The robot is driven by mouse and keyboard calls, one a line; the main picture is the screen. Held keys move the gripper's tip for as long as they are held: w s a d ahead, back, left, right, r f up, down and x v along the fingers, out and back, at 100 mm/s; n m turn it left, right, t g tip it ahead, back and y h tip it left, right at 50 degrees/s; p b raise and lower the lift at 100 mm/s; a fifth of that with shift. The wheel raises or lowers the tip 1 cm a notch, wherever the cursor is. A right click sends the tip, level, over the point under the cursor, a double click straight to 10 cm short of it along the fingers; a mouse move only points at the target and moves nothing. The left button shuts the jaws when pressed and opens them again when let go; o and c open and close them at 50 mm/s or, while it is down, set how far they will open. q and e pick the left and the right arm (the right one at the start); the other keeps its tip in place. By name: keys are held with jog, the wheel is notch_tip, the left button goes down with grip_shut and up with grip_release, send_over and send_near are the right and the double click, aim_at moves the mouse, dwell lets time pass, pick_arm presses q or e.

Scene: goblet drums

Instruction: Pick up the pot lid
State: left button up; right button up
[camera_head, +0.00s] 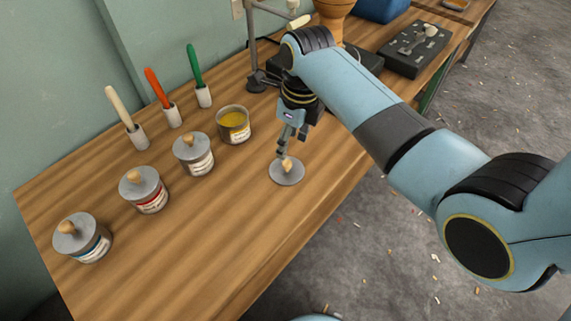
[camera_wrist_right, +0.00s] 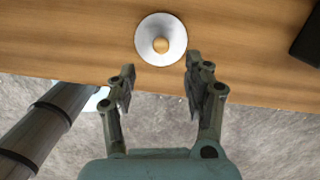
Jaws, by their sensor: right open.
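The pot lid (camera_head: 286,173) is a grey disc with a pale wooden knob, lying flat on the wooden bench near its front edge. In the right wrist view the lid (camera_wrist_right: 160,39) lies beyond the fingertips, roughly centred on the gap between them. My right gripper (camera_head: 288,145) is just above and behind the lid's knob in the head view. Its fingers stand apart and empty in the right wrist view (camera_wrist_right: 159,82). An uncovered pot of yellow paint (camera_head: 233,125) stands behind the lid to the left. My left gripper is not in view.
Several lidded paint pots (camera_head: 144,190) stand in a row at left. Brushes with white (camera_head: 124,114), orange (camera_head: 160,95) and green (camera_head: 197,74) handles stand in holders behind them. A metal stand (camera_head: 253,55) and dark block (camera_head: 415,50) are farther back.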

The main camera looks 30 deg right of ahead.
aim_at(287, 163)
jog(key=f, duration=0.3)
jog(key=shift+w+f+b, duration=0.1)
jog(key=shift+w+b, duration=0.1)
jog(key=shift+b, duration=0.1)
jog(key=shift+f, duration=0.65)
jog(key=f, duration=0.1)
jog(key=f+b, duration=0.1)
jog(key=f, duration=0.2)
jog(key=shift+w+a+f+b, duration=0.15)
jog(key=shift+w+f+b, duration=0.1)
jog(key=shift+b, duration=0.05)
grip_shut()
